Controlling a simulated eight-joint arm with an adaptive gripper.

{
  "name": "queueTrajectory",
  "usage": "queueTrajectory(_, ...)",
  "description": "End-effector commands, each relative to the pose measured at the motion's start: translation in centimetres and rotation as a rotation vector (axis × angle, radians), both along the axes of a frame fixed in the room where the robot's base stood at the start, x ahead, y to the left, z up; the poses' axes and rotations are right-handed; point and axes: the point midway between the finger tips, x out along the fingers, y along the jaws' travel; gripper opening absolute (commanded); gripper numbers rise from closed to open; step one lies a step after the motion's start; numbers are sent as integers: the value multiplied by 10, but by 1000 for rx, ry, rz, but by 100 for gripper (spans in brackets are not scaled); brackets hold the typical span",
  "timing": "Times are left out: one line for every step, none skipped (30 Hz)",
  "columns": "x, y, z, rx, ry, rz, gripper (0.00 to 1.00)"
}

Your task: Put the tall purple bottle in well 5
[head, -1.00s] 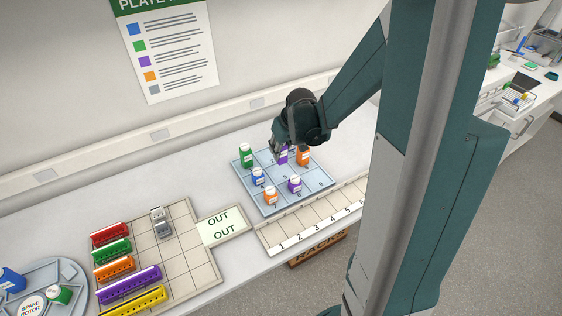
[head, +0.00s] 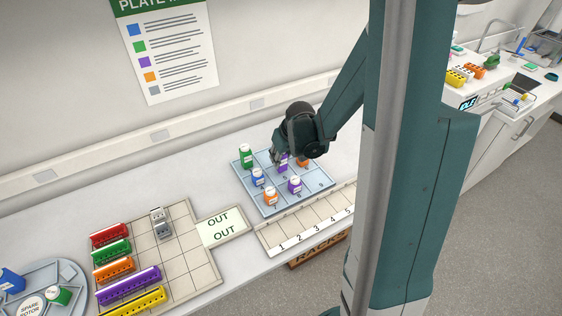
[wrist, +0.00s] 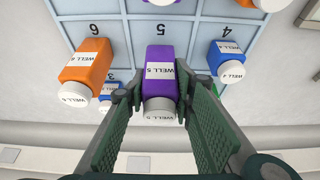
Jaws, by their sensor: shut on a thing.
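The tall purple bottle (wrist: 162,75) has a white cap and a WELL 5 label. My gripper (wrist: 160,105) is shut on it, one finger on each side. In the head view, my gripper (head: 280,154) points down over the blue tray (head: 318,190), and part of the purple bottle (head: 283,162) shows below it. The number 5 on the tray (wrist: 153,28) shows just beyond the bottle's base in the wrist view. I cannot tell whether the base touches the tray.
An orange bottle (wrist: 88,68) and a blue bottle (wrist: 231,60) stand on either side in the wrist view. A green bottle (head: 246,156), a short orange bottle (head: 270,196) and a short purple bottle (head: 294,184) stand on the tray. A numbered rack (head: 300,228) lies in front.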

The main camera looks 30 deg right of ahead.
Motion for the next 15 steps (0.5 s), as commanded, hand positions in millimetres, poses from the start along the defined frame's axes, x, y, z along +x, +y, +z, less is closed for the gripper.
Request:
queueTrajectory(0, 0, -5, 0, 0, 0, 13)
queueTrajectory(0, 0, -8, 0, 0, 0, 13)
queueTrajectory(0, 0, -10, 0, 0, 0, 13)
queueTrajectory(0, 0, -12, 0, 0, 0, 13)
queueTrajectory(0, 0, -14, 0, 0, 0, 13)
queueTrajectory(0, 0, -16, 0, 0, 0, 13)
queueTrajectory(0, 0, -17, 0, 0, 0, 13)
queueTrajectory(0, 0, -17, 0, 0, 0, 13)
queueTrajectory(0, 0, -18, 0, 0, 0, 13)
queueTrajectory(0, 0, -18, 0, 0, 0, 13)
queueTrajectory(0, 0, -18, 0, 0, 0, 13)
queueTrajectory(0, 0, -18, 0, 0, 0, 13)
queueTrajectory(0, 0, -18, 0, 0, 0, 13)
queueTrajectory(0, 0, -18, 0, 0, 0, 13)
queueTrajectory(0, 0, -18, 0, 0, 0, 13)
